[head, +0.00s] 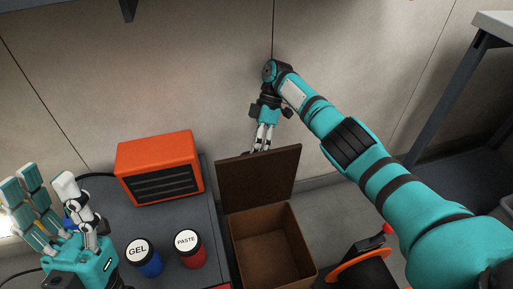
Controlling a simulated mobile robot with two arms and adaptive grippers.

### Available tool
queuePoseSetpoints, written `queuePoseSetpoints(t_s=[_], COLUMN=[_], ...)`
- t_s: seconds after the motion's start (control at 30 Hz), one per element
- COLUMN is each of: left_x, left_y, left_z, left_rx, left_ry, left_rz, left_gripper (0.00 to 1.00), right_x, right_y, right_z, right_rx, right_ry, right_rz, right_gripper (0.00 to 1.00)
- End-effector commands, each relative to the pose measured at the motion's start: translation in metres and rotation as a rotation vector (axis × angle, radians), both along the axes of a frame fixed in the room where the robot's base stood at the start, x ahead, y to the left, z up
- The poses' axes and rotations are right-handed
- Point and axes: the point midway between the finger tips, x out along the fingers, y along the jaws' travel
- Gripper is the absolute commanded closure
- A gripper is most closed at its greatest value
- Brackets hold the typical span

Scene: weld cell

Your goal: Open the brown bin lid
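The brown bin (238,245) stands on the floor at the lower middle of the head view, its inside visible and looking empty. Its lid (258,180) is raised, standing steeply up at the back of the bin. My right gripper (261,146) points down at the top edge of the lid, its fingers close together. The lid's edge hides the fingertips, so I cannot tell whether they touch or grip it. My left gripper (46,180) is at the lower left, away from the bin, with its fingers pointing up, spread and empty.
Left of the bin, a grey bench (200,215) carries an orange box with dark slats (160,165), a blue GEL jar (145,260) and a red PASTE jar (189,250). An orange and black object (362,262) is right of the bin. A wall (180,70) stands behind.

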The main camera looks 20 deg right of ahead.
Motion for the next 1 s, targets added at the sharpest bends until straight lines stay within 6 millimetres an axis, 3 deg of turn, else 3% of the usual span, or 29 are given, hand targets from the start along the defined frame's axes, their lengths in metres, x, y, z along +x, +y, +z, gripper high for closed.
queuePoseSetpoints(t_s=[0.17,0.47,1.0], left_x=[0.000,0.001,0.000], left_y=[0.000,0.000,0.000], left_z=[-0.001,0.000,0.000], left_rx=[0.000,0.000,0.001], left_ry=[0.001,0.002,0.002], left_rz=[0.000,0.000,0.000], left_gripper=[0.60,0.60,0.60], right_x=[-0.001,0.000,0.000], right_y=[-0.001,0.001,-0.001], right_z=[-0.002,0.004,0.089], right_rx=[0.001,0.007,0.001], right_ry=[0.004,-0.002,-0.002], right_rz=[-0.001,0.002,0.000], right_gripper=[0.64,0.64,0.64])
